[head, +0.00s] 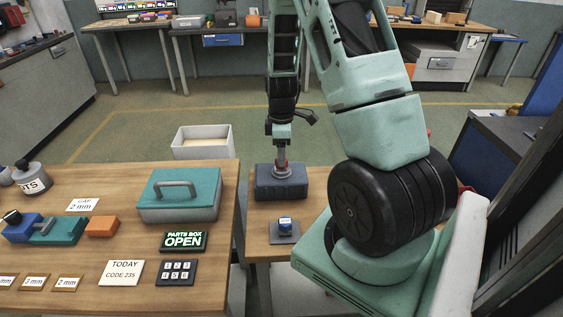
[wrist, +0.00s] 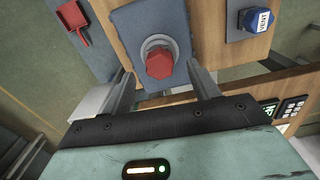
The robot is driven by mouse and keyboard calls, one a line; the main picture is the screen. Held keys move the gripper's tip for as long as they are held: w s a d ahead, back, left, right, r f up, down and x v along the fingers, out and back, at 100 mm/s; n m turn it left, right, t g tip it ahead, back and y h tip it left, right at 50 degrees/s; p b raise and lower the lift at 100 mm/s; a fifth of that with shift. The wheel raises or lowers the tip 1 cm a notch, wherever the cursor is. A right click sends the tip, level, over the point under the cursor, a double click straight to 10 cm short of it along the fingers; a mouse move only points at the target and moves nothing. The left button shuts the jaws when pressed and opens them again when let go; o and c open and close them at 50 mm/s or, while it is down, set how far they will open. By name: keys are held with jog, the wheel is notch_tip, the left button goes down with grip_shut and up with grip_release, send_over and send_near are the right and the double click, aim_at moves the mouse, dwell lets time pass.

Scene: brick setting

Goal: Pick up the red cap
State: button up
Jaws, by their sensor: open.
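The red cap (wrist: 160,63) sits on a round grey fitting on a dark blue-grey block (wrist: 127,28) in the wrist view. In the head view the block (head: 268,188) rests on the small wooden table, and the cap is mostly hidden by my gripper (head: 282,150). In the wrist view my gripper (wrist: 158,75) is open, with one finger on each side of the cap in the picture. I cannot tell whether the fingers touch it. Nothing is held.
A blue cap marked VENT (head: 285,222) stands on a grey plate just in front of the block. A teal-lidded parts box (head: 180,194) is on the left table. An open white bin (head: 203,138) is behind. A red dustpan-like thing (wrist: 72,22) shows in the wrist view.

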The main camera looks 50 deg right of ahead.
jog(key=shift+f+p, duration=0.3)
jog(key=shift+f, duration=1.5)
jog(key=shift+c, duration=0.3)
jog(key=c, duration=1.1)
